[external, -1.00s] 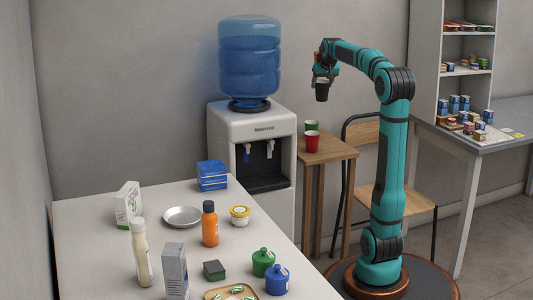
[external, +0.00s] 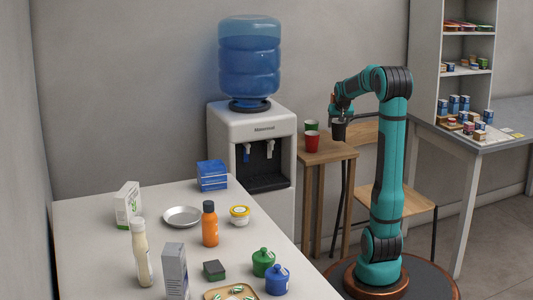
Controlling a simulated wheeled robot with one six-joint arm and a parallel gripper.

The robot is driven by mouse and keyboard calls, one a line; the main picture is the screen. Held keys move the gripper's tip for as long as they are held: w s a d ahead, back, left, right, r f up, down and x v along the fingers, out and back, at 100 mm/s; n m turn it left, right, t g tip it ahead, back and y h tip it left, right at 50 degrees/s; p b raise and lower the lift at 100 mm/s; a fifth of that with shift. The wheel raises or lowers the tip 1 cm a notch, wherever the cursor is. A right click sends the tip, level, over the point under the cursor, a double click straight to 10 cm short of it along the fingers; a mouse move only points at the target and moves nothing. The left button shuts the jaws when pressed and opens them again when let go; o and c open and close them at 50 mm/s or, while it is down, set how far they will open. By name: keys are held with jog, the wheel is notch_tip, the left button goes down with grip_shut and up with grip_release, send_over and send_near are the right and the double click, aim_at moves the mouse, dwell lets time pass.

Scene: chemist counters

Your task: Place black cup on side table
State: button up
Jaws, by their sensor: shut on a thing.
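My gripper (external: 338,118) is shut on the black cup (external: 339,132). The cup hangs upright below the gripper, in front of the right side of the wooden side table (external: 328,153) in the picture. It looks a little above the level of the tabletop, but I cannot tell whether it is over the top or nearer the camera. A red cup (external: 311,141) and a green cup (external: 311,126) stand on the left part of the side table, the green one behind the red one. The gripper's fingertips are too small to see clearly.
A water dispenser (external: 250,140) stands close left of the side table. A wooden chair (external: 400,203) with a dark frame is to its right. The right part of the tabletop looks bare. A long white counter (external: 100,215) with bottles and boxes fills the left foreground.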

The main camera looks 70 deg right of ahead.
aim_at(338, 131)
jog(key=shift+f, duration=1.95)
jog(key=shift+f, duration=0.15)
jog(key=o, duration=1)
jog(key=shift+c, duration=0.2)
jog(key=v, duration=1.2)
jog(key=shift+w+a, duration=0.1)
